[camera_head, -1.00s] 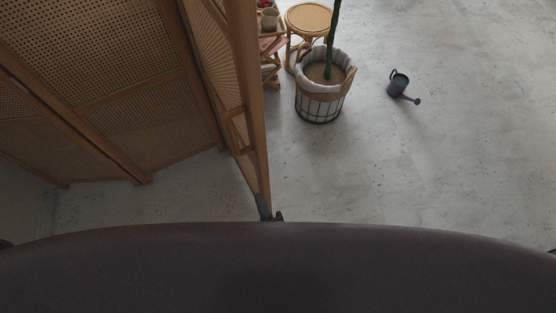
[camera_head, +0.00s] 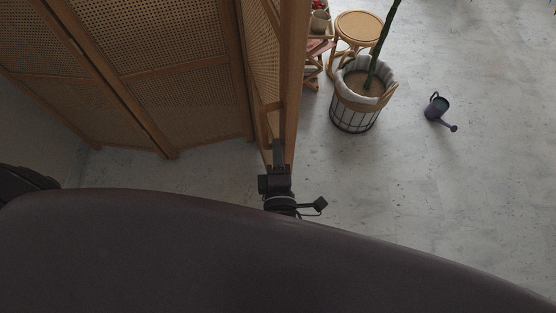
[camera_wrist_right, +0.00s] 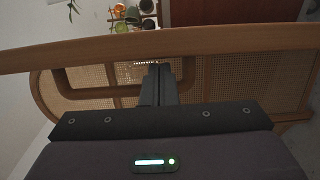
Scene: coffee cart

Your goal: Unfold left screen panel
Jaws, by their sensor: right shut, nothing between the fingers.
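A folding screen with wood frames and woven cane stands at the left in the head view. Its end panel (camera_head: 262,60) stands at an angle to the other panels (camera_head: 180,100), with its edge post (camera_head: 296,70) facing me. My right gripper (camera_head: 278,150) is shut and empty at the low visible end of this post. Whether it touches the wood is unclear. In the right wrist view the closed fingers (camera_wrist_right: 158,85) reach under or against a long wooden rail (camera_wrist_right: 225,40), with cane panels (camera_wrist_right: 225,80) beyond. My left gripper is not seen.
A plant in a basket pot (camera_head: 357,100), a round rattan stool (camera_head: 358,27) and a small shelf with pots (camera_head: 318,40) stand right of the screen. The grey floor at the right is mostly clear.

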